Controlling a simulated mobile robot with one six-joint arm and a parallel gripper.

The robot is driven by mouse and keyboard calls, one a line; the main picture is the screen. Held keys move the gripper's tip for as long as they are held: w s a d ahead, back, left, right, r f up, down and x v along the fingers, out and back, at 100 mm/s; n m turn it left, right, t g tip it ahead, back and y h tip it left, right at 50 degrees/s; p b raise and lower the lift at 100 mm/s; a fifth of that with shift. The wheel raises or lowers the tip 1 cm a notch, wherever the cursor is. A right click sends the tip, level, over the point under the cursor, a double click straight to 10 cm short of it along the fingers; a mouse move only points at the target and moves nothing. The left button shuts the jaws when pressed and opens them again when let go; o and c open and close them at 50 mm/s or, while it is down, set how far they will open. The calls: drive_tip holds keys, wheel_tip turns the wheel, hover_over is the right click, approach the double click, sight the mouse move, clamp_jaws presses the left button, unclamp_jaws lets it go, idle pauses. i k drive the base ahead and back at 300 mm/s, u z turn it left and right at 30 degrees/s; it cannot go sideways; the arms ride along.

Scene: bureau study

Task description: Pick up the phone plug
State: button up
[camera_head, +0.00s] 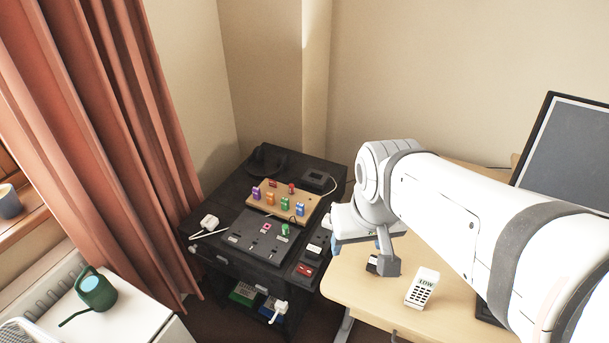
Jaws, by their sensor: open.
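A small white plug-like piece (209,222) with a thin white lead lies at the left edge of the black cabinet top (225,205). Another small white piece (281,306) shows low at the cabinet's front. I cannot tell for sure which is the phone plug. My gripper (382,266) is open above the left part of the wooden desk, to the right of the cabinet and apart from both white pieces. My own arm hides part of the desk behind it.
A grey panel (252,238) with sockets and a wooden board (272,204) with several coloured pieces lie on the cabinet. A white handset-like device (424,287) stands on the desk (364,301) near my gripper. A monitor (572,150) is at right, a green watering can (97,291) at left.

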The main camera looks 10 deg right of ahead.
sight(211, 222)
drive_tip(key=k, duration=0.6)
drive_tip(key=u, duration=0.5)
drive_tip(key=i, duration=0.7)
drive_tip(key=u, duration=0.55)
drive_tip(key=i, duration=0.5)
drive_tip(key=u, duration=0.1)
